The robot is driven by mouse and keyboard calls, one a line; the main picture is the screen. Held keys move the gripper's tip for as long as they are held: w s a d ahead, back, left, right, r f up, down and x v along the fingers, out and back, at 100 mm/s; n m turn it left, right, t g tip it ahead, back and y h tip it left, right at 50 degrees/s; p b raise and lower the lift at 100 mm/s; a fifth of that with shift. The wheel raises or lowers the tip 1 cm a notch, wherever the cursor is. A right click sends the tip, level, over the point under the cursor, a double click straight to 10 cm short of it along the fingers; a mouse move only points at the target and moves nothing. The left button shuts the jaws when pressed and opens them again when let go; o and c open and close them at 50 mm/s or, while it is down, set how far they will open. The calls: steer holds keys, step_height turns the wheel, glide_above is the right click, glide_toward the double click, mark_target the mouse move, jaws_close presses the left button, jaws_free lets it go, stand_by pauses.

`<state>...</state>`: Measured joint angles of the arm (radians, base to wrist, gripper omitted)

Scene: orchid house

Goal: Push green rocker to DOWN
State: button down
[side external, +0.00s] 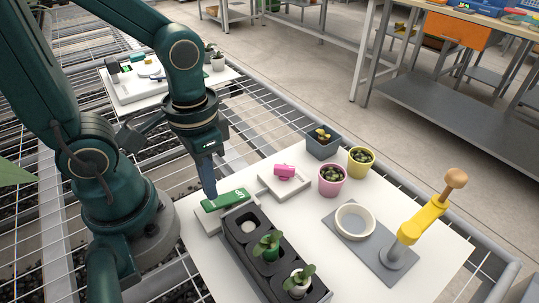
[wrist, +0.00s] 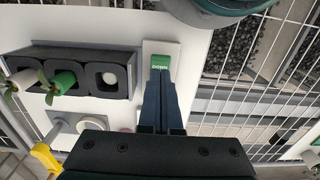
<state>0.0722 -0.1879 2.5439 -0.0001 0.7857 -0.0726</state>
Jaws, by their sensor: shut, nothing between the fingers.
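The green rocker (side external: 228,200) sits on a pale base plate at the left edge of the white table, and its UP lettering shows at its right end in the side view. In the wrist view the green rocker (wrist: 160,62) shows its DOWN lettering just beyond the fingertips. My gripper (side external: 211,192) is shut and empty, pointing down at the DOWN end of the rocker. The blue fingers (wrist: 161,78) lie together in the wrist view and hide the rest of the rocker. I cannot tell whether the tips touch it, or which way it is tilted.
A dark planter tray (side external: 262,250) with seedlings stands close beside the rocker. A pink switch (side external: 284,171) sits on a white plate behind it. Several small pots (side external: 331,179) stand at the back. A yellow-handled press (side external: 421,220) and a cream ring (side external: 355,221) are at right.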

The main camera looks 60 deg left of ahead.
mark_target(213, 203)
step_height(213, 203, up, 7)
steer(key=shift+f, duration=0.15)
stand_by(0.6)
steer(key=w+t, duration=0.1)
steer(key=t, duration=0.1)
steer(key=r+t, duration=0.1)
steer(key=w+a+r+t, duration=0.1)
steer(key=t, duration=0.1)
steer(key=shift+w+r+t, duration=0.1)
steer(key=shift+w+t, duration=0.2)
steer(key=shift+w, duration=0.05)
